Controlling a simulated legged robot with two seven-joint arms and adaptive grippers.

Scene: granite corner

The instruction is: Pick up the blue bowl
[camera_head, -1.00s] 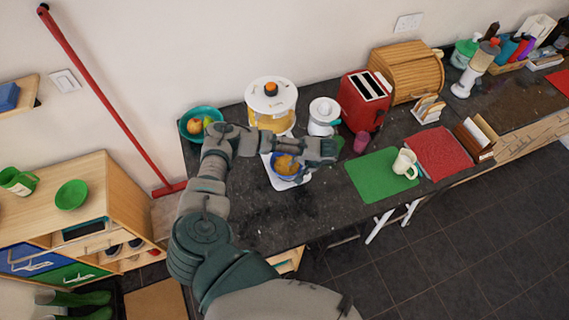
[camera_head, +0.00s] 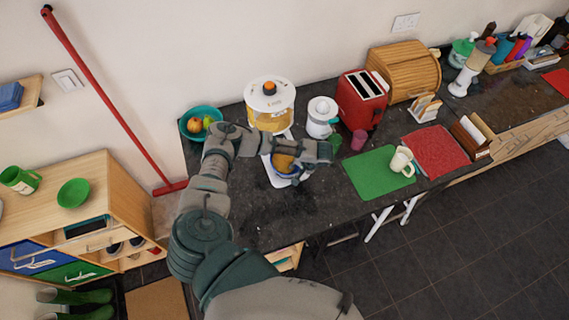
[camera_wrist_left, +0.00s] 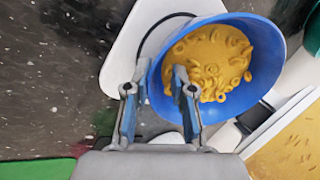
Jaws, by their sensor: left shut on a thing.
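The blue bowl (camera_head: 294,175) holds yellow ring-shaped pieces and is at the white base of the cereal dispenser (camera_head: 269,105) on the dark counter. My left gripper (camera_head: 318,152) is over the bowl in the head view and hides part of it. In the left wrist view the bowl (camera_wrist_left: 262,38) is large, and my left gripper (camera_wrist_left: 157,95) is shut on its rim. One finger is inside the bowl and the other outside. I cannot tell whether the bowl's bottom touches the base. My right gripper is not in view.
A white juicer (camera_head: 322,117), a pink cup (camera_head: 359,140) and a red toaster (camera_head: 361,100) stand to the right. A teal bowl of fruit (camera_head: 201,123) is at the left. A green mat (camera_head: 372,177) bears a white mug (camera_head: 401,160). The counter's front left is clear.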

